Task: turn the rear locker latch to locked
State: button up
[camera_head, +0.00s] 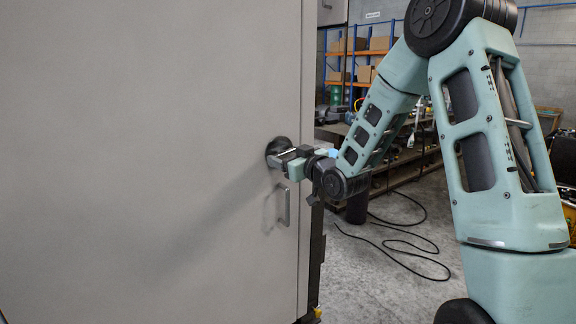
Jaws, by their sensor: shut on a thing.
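A large grey locker door (150,150) fills the left half of the view and is closed as far as I can see. The latch (274,148) is a dark round piece near the door's right edge. My gripper (284,160) reaches in from the right and is shut on the latch. The gripper hides much of the latch, so I cannot tell which way it is turned. A metal handle (284,205) is fixed upright on the door just below the latch, apart from my gripper.
Behind my arm stand shelves (345,53) with cardboard boxes and a low workbench (410,155). A black cable (400,243) lies looped on the concrete floor. A yellow and black object (568,205) is at the right edge.

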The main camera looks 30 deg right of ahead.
jog(key=n+b, duration=0.2)
jog(key=b, duration=0.1)
jog(key=f+n+b, duration=0.1)
jog(key=b, duration=0.2)
jog(key=shift+n+b, duration=0.35)
jog(key=shift+n, duration=0.05)
jog(key=n+b, duration=0.4)
jog(key=b, duration=0.4)
jog(key=n+b, duration=0.4)
jog(key=b, duration=0.2)
jog(key=shift+r+n+b, duration=0.15)
jog(key=shift+n+b, duration=0.15)
jog(key=shift+n, duration=0.1)
jog(key=n+b, duration=0.1)
jog(key=b, duration=0.1)
jog(key=n+b, duration=0.2)
jog(key=shift+r+n, duration=0.25)
jog(key=shift+n, duration=0.05)
jog(key=o, duration=1)
jog(key=shift+r, duration=0.1)
